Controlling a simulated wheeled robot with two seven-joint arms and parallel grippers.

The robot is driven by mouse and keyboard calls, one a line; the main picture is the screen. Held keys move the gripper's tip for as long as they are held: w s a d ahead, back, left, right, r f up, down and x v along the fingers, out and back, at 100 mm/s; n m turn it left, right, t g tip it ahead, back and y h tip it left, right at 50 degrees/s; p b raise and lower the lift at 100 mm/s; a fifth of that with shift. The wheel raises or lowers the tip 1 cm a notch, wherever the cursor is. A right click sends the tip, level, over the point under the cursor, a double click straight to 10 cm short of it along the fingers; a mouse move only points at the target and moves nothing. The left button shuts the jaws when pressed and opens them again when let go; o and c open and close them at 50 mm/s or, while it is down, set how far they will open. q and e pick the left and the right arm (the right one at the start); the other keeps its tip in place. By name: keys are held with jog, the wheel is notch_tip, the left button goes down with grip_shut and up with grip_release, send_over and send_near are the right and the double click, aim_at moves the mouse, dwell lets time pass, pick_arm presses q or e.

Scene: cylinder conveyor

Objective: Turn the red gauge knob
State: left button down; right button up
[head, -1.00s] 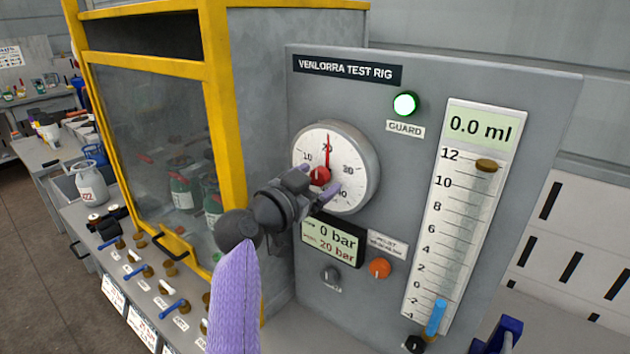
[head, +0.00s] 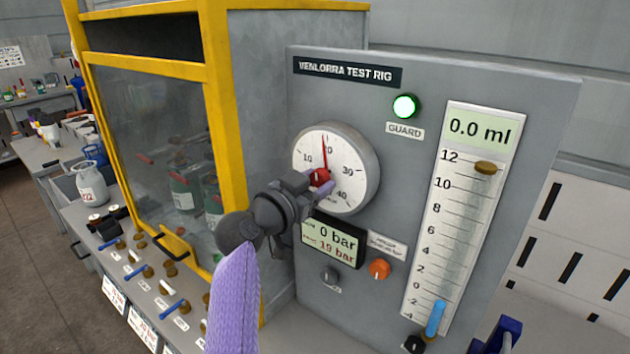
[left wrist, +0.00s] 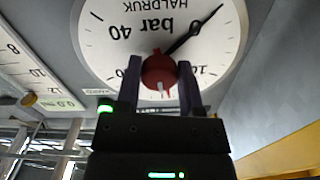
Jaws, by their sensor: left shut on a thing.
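The red gauge knob (head: 319,177) sits at the centre of a round white dial (head: 343,150) on the grey panel. My left gripper (head: 322,183) is at the dial and shut on the knob. In the left wrist view the red knob (left wrist: 159,72) shows between my two dark fingers (left wrist: 160,85). The red needle (head: 325,152) points up, just left of the 20 mark. The display (head: 333,241) below the dial reads 0 bar, with 19 bar in red under it. My right gripper is not in view.
A green guard lamp (head: 405,105) is lit. An orange knob (head: 380,269) and a dark knob (head: 329,273) sit below the display. A tall scale (head: 455,220) stands to the right. A yellow-framed cabinet (head: 216,120) stands close on the left.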

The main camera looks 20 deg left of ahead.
pick_arm(q)
jog(key=n+p, duration=0.3)
jog(key=n, duration=0.3)
jog(key=shift+d+r, duration=0.1)
jog(key=shift+r, duration=0.05)
jog(key=shift+n+p, duration=0.65)
jog(key=shift+n, duration=0.55)
jog(key=shift+d+n+p, duration=0.1)
jog(key=shift+n+p, duration=0.35)
jog(key=shift+n, duration=0.95)
jog(key=shift+c, duration=1.2)
grip_release()
